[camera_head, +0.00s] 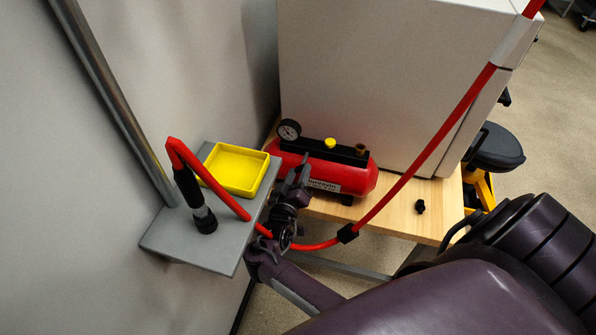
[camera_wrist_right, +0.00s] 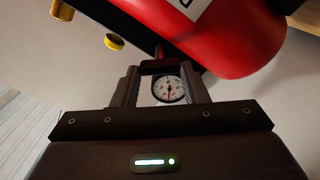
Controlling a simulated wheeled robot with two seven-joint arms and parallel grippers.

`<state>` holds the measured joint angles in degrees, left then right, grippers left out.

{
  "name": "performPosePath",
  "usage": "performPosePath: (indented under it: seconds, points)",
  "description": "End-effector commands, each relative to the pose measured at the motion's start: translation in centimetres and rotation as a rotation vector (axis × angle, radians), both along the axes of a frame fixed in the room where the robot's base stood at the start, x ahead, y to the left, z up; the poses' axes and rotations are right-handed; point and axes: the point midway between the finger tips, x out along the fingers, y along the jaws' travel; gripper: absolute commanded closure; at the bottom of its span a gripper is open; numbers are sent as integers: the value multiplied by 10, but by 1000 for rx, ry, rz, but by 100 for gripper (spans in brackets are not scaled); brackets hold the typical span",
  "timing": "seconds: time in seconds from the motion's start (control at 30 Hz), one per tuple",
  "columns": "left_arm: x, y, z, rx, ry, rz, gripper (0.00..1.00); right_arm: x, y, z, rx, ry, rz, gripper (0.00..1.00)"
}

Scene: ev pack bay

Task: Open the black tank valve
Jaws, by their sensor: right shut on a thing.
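The red air tank (camera_head: 335,175) lies on a wooden bench, with a round gauge (camera_head: 289,130), a yellow knob (camera_head: 330,143) and a brass fitting (camera_head: 361,149) along its top. My right gripper (camera_head: 300,168) is at the tank's near left side. In the right wrist view, the gripper (camera_wrist_right: 160,74) is shut on the black tank valve (camera_wrist_right: 160,65), a dark piece between the fingertips beside the red tank (camera_wrist_right: 235,40). The gauge (camera_wrist_right: 168,89) shows between the fingers. In the head view the valve is hidden by the gripper. My left gripper is not in view.
A grey shelf (camera_head: 160,240) at the left holds a yellow tray (camera_head: 236,168) and a black-ended tool (camera_head: 204,218) on a red hose (camera_head: 415,160). The hose passes close by my right gripper. A small black part (camera_head: 420,206) lies on the bench (camera_head: 395,219). A large white cabinet (camera_head: 390,70) stands behind.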

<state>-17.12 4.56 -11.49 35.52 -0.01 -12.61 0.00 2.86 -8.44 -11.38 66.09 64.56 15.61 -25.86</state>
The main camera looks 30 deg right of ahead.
Motion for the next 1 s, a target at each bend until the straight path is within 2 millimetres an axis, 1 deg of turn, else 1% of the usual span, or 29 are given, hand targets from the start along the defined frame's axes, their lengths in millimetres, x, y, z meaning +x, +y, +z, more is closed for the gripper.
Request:
performPosePath:
  seconds: [0.03, 0.6, 1.0]
  points:
    - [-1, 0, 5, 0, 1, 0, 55, 0, -2, 3, -29, 33, -4, 83]
    - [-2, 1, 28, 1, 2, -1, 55, 1, -2, 2, -376, 435, -7, 83]
    - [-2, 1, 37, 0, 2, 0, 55, 1, -3, 1, -538, 623, -10, 83]
